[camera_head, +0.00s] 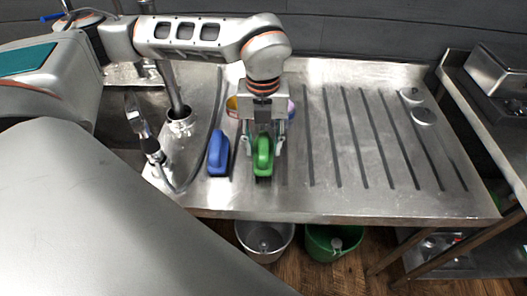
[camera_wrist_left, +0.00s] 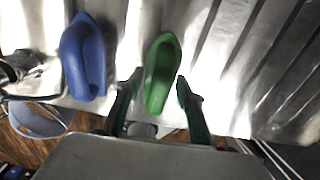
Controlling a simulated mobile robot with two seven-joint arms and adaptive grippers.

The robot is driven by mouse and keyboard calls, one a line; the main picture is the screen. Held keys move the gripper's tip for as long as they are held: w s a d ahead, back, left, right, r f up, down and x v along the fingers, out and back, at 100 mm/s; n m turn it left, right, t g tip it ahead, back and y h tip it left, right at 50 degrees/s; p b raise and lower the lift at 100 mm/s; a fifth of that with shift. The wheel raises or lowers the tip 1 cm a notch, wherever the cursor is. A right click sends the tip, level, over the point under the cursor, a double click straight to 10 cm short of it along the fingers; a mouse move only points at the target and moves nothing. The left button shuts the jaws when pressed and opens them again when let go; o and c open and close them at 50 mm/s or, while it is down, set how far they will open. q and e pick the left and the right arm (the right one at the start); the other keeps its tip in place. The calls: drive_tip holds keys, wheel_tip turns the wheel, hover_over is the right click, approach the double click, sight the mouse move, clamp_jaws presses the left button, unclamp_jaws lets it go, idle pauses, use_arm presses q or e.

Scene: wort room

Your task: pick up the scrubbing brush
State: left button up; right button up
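A green scrubbing brush (camera_head: 264,155) lies on the metal drainboard, its dark underside just showing. A similar blue brush (camera_head: 218,153) lies to its left. My left gripper (camera_head: 263,143) is over the green brush, pointing down. In the left wrist view my left gripper (camera_wrist_left: 159,84) is open, one finger on each side of the green brush (camera_wrist_left: 163,65), with gaps on both sides. The blue brush (camera_wrist_left: 83,58) is left of the fingers there. My right gripper is not in view.
A coloured round object (camera_head: 232,103) is partly hidden behind my left wrist. A tap (camera_head: 177,118) and spray hose (camera_head: 150,143) stand left. Small metal discs (camera_head: 424,117) lie far right. The ribbed drainboard (camera_head: 350,190) between is clear. Metal (camera_head: 265,238) and green (camera_head: 332,243) buckets stand below.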

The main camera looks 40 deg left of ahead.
sight(263, 141)
use_arm(q)
clamp_jaws()
drive_tip(key=shift+r, duration=0.15)
wheel_tip(263, 141, up, 20)
drive_tip(key=p, duration=0.1)
drive_tip(key=shift+p, duration=0.35)
